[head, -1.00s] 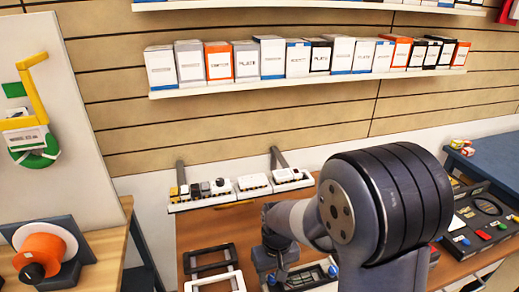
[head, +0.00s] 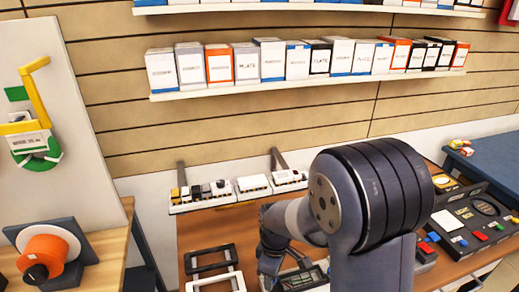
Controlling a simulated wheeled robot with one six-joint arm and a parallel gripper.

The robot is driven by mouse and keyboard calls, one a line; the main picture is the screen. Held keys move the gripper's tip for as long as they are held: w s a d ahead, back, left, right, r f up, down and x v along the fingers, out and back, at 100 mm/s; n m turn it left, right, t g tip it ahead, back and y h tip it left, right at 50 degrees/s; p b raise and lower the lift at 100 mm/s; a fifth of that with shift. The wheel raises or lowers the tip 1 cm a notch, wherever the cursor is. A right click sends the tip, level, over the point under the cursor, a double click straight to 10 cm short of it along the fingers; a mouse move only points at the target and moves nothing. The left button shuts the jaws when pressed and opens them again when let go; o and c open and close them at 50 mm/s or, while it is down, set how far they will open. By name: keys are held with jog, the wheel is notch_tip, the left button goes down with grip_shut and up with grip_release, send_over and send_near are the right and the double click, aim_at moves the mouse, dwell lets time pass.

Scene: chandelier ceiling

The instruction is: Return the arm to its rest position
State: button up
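My arm (head: 372,200) rises in the right half of the head view, with its large dark ribbed joint in front of the workbench. The forearm runs left behind that joint and bends down at the wrist. My gripper (head: 269,268) hangs over the bench near the bottom edge, beside a dark frame-like part. Its fingertips are not clear, so I cannot tell whether it is open or holds anything.
Two open rectangular frames (head: 212,257) lie left of the gripper on the wooden bench. A rack of small model vehicles (head: 235,192) stands behind. A black tray (head: 470,222) with coloured parts is at right. An orange spool (head: 48,252) is at left.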

jog(key=n+p, duration=0.1)
jog(key=n, duration=0.5)
jog(key=shift+n+p, duration=0.3)
jog(key=shift+p, duration=0.05)
jog(key=shift+r, duration=0.15)
